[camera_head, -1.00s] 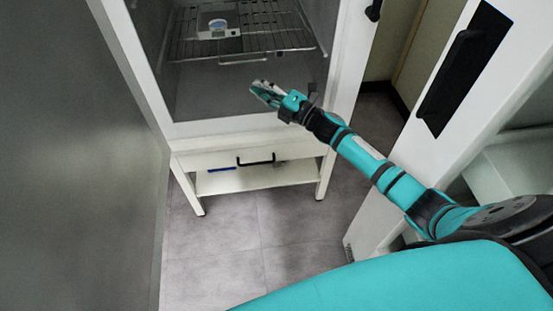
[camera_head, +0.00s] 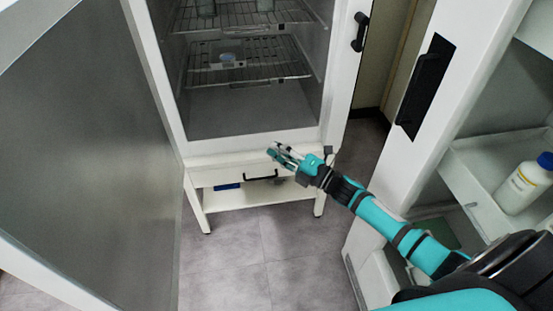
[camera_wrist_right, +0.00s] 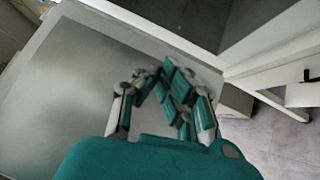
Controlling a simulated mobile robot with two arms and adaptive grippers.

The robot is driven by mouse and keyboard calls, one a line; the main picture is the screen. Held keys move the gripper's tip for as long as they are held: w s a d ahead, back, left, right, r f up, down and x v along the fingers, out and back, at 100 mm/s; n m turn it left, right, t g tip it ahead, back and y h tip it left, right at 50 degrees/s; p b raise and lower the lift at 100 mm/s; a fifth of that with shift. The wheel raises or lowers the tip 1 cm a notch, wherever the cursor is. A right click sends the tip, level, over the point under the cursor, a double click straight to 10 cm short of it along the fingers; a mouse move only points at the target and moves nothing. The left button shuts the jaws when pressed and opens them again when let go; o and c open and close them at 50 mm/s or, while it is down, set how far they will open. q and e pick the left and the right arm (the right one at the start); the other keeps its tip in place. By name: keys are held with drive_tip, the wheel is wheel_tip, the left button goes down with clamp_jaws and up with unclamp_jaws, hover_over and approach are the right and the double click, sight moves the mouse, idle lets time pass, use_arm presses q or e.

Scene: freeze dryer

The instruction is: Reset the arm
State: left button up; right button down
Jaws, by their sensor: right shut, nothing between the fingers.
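My right arm (camera_head: 385,218) reaches in from the lower right in the head view. Its gripper (camera_head: 274,150) hangs in front of the lower front edge of an open white cabinet (camera_head: 250,146) with wire shelves. The gripper is shut and empty. In the right wrist view its teal fingers (camera_wrist_right: 170,85) show close together, with a grey door panel (camera_wrist_right: 85,85) behind them. My left gripper is not in view.
The grey cabinet door (camera_head: 90,150) stands open at the left. A white stand with a black handle (camera_head: 260,178) is under the cabinet. At the right are a white door with a black handle (camera_head: 418,90) and a shelf holding a white bottle (camera_head: 524,184). Grey floor (camera_head: 235,250) is clear in the middle.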

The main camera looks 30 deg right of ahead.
drive_tip(key=s+d+f+m+g+h, duration=0.1)
drive_tip(key=s+f+m+g+h, duration=0.3)
drive_tip(key=f, duration=0.7)
drive_tip(key=s+d+f+m+h, duration=0.2)
drive_tip(key=s+f+m, duration=0.45)
drive_tip(key=f, duration=0.55)
drive_tip(key=s+d+f+m+g+h, duration=0.15)
drive_tip(key=s+f+m+h, duration=0.35)
drive_tip(key=f, duration=0.6)
drive_tip(key=s+a+f+m+g, duration=0.2)
drive_tip(key=s+f, duration=0.3)
drive_tip(key=s, duration=0.6)
drive_tip(key=s+a+f+m+g, duration=0.3)
drive_tip(key=s+f+g, duration=0.2)
drive_tip(key=s, duration=0.7)
drive_tip(key=s+a+f+m+g+y, duration=0.1)
drive_tip(key=s+a+f+m+g, duration=0.1)
drive_tip(key=s+f, duration=0.5)
drive_tip(key=s+a+g, duration=0.1)
drive_tip(key=s, duration=0.4)
drive_tip(key=shift+a+m, duration=0.3)
drive_tip(key=shift+m, duration=0.05)
